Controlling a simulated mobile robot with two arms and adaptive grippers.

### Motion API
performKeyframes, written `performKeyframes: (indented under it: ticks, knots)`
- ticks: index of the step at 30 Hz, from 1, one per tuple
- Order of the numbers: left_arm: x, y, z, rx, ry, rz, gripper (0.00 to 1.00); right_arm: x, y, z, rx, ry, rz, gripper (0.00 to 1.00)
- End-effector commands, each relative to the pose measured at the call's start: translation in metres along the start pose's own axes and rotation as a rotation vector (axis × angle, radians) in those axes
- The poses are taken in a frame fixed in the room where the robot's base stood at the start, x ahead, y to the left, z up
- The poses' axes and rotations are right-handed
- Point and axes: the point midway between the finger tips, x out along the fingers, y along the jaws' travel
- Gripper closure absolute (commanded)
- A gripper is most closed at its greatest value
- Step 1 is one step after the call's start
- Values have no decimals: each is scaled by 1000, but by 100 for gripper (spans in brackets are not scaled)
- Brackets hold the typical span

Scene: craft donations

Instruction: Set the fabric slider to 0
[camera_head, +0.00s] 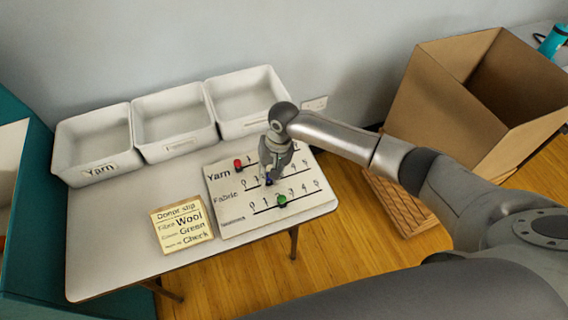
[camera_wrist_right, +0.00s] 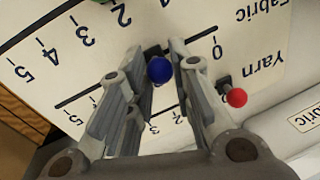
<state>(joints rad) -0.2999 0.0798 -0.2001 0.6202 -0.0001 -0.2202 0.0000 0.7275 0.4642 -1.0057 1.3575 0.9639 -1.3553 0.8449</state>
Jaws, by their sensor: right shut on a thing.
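The white slider board (camera_head: 232,222) lies on the table, with rows for Yarn, Fabric and a third whose label is too small to read surely. The blue knob (camera_head: 268,181) is on the Fabric row, part way along its line and away from the 0 end. I cannot read its exact mark. My right gripper (camera_head: 270,174) is shut on it from above; the blue knob (camera_wrist_right: 158,70) shows between the fingers (camera_wrist_right: 160,82) in the wrist view. The red knob (camera_head: 238,163) is near the Yarn row's low end. The green knob (camera_head: 282,201) is on the third row.
A yellow donor slip (camera_head: 182,224) reads Wool, Green, Check and lies left of the board. White bins (camera_head: 98,143) line the back of the table by the wall. A large open cardboard box (camera_head: 435,108) stands on the right.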

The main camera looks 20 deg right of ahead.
Motion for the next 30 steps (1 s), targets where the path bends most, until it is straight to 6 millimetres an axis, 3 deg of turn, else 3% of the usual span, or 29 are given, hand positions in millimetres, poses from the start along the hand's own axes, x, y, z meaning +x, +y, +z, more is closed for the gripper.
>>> performKeyframes:
  ticks: [3,9,22,23,27,30]
  knots:
    - [-15,0,-1,0,0,0,60,2,-32,8,-2,-6,-4,100]
    - [-21,0,-2,0,0,0,60,11,-64,14,0,-3,-2,100]
    - [-21,0,-2,0,0,0,60,14,-73,16,-2,-2,-5,100]
    - [-21,0,-2,0,0,0,60,14,-73,16,-2,-2,-6,76]
    - [-21,0,-2,0,0,0,60,14,-73,16,-2,-3,-5,58]
    - [-21,0,-2,0,0,0,60,14,-72,16,-1,-2,-3,57]
